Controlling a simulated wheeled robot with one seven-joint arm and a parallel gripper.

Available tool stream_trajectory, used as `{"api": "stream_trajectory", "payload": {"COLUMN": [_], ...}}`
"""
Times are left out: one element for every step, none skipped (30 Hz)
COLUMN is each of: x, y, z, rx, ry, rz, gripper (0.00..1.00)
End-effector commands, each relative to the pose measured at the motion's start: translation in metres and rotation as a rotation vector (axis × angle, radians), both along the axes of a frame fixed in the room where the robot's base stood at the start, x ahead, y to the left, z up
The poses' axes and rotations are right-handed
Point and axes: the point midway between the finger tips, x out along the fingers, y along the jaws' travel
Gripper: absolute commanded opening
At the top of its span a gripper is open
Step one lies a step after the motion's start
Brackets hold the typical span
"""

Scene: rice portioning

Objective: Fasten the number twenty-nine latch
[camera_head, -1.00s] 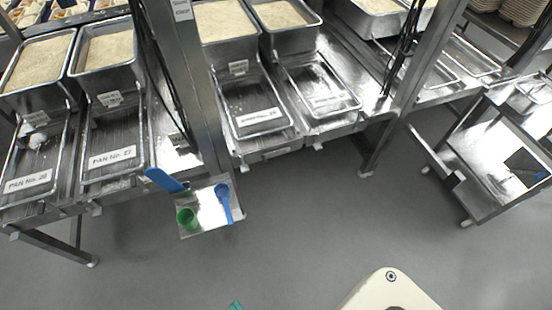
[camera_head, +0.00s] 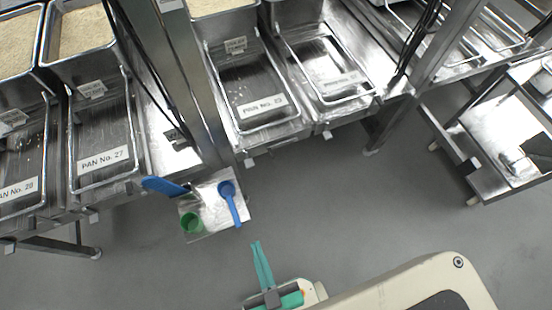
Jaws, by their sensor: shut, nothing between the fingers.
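My gripper (camera_head: 257,245) is at the bottom centre, over the grey floor. Its two teal fingers are together, with nothing between them. A metal pan (camera_head: 234,128) with a white label that seems to read PAN No. 29 (camera_head: 262,106) sits on the rack, above my gripper in the picture and apart from it. The last digit is hard to read. A small metal tab (camera_head: 249,162) sticks out at the front edge below this pan. I cannot tell whether it is the latch, or whether any latch is fastened.
A small shelf (camera_head: 212,222) with a green cup (camera_head: 191,222) and a blue scoop (camera_head: 229,195) juts out left of my gripper. A steel post (camera_head: 180,80) stands behind it. PAN No. 27 (camera_head: 103,159) is to the left. A metal cart (camera_head: 490,150) stands right. The floor between is clear.

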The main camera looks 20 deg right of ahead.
Motion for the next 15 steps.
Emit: {"api": "stream_trajectory", "payload": {"x": [0.0, 0.0, 0.0, 0.0, 0.0, 0.0, 0.001, 0.002, 0.003, 0.005, 0.007, 0.011, 0.015, 0.018, 0.024], "y": [0.0, 0.0, 0.0, 0.0, 0.0, 0.0, -0.001, -0.002, -0.004, -0.006, -0.008, -0.011, -0.014, -0.017, -0.021], "z": [0.0, 0.0, 0.0, 0.0, 0.0, -0.002, -0.004, -0.007, -0.013, -0.018, -0.026, -0.037, -0.047, -0.057, -0.072], "rx": [0.0, 0.0, 0.0, 0.0, -0.001, -0.009, -0.021, -0.038, -0.075, -0.112, -0.157, -0.229, -0.294, -0.365, -0.466], "ry": [0.0, 0.0, 0.0, 0.0, 0.0, -0.002, -0.004, -0.008, -0.014, -0.022, -0.028, -0.041, -0.051, -0.061, -0.075], "rz": [0.0, 0.0, 0.0, 0.0, 0.0, 0.001, 0.002, 0.003, 0.005, 0.006, 0.011, 0.017, 0.023, 0.031, 0.038], "gripper": [0.0, 0.0, 0.0, 0.0, 0.0, 0.0, 0.0, 0.0, 0.0, 0.0, 0.0, 0.0, 0.0, 0.0, 0.0]}}
